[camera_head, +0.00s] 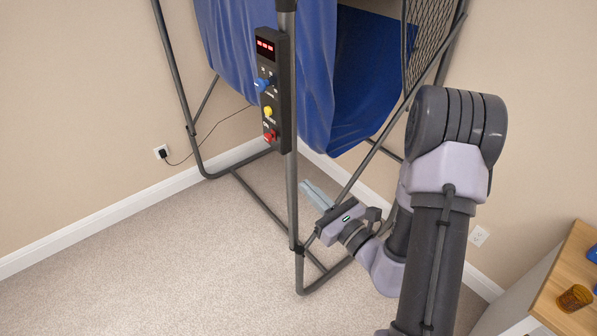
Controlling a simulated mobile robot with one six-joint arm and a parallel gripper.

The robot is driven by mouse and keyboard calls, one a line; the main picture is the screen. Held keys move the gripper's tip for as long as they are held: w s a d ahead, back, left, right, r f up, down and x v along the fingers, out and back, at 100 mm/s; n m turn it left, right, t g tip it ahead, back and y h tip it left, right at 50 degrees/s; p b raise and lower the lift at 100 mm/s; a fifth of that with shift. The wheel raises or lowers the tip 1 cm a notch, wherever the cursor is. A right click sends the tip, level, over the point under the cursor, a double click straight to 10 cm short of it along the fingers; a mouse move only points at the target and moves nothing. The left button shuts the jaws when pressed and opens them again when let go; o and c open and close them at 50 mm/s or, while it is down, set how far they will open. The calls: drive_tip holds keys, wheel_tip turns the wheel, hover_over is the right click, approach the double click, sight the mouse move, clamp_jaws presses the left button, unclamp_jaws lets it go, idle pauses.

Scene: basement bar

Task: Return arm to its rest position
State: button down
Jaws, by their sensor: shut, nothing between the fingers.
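My gripper (306,185) is near the middle of the view, at the end of my grey and lilac arm on the right. Its grey fingers are shut together with nothing between them and point up and left. It is beside the dark front post of an arcade basketball frame and looks close to it. Whether it touches the post cannot be told. The arm is bent, with a large dark joint at upper right and the wrist low behind the forearm.
The arcade frame (292,200) has a control box (271,92) with coloured buttons and blue cloth (320,60). A wooden-topped counter (560,285) with an amber cup (574,298) stands at lower right. A wall outlet (161,152) holds a plug. Carpet (150,270) at lower left is clear.

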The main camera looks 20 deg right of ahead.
drive_tip(key=s+a+r+n+g+y, duration=0.55)
drive_tip(key=a+n, duration=0.25)
drive_tip(key=a, duration=0.2)
drive_tip(key=s+a+r+n+g+y, duration=0.4)
drive_tip(key=s+a+n+g, duration=0.25)
drive_tip(key=a, duration=0.35)
drive_tip(key=s+f+n+g+h, duration=0.3)
drive_tip(key=s+n+g+h, duration=0.35)
drive_tip(key=s+n, duration=0.3)
drive_tip(key=d+r+n+t+h, duration=0.3)
drive_tip(key=d+t+h, duration=0.3)
drive_tip(key=d, duration=0.3)
drive_tip(key=shift+w+r+n+h, duration=0.4)
drive_tip(key=shift+w+r+h, duration=0.05)
drive_tip(key=shift+h, duration=0.15)
